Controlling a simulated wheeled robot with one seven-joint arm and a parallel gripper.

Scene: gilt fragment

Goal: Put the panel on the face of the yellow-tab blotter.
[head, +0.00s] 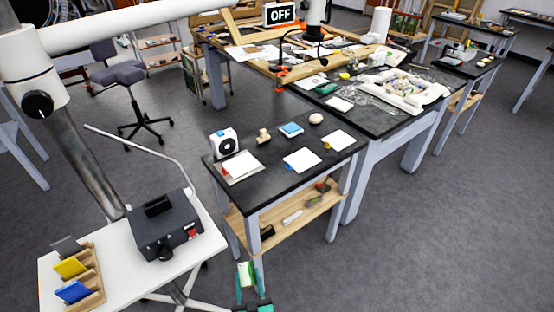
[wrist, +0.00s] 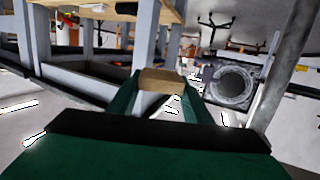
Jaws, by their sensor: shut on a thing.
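My gripper (head: 247,282) shows at the bottom of the head view, low in front of the small black-topped table (head: 267,177). In the wrist view, the green fingers of my gripper (wrist: 160,92) are shut on a tan, block-like piece, which I take to be the panel (wrist: 162,79). Much of the panel is hidden. The yellow-tab blotter (head: 339,140) is a white pad lying near the right end of the tabletop, its small tab at its left edge. My gripper and the panel are apart from it, lower and nearer the camera.
A blue-tab blotter (head: 302,160) and a red-tab blotter (head: 240,167) lie on the same tabletop. A wooden shelf (head: 283,225) is below.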

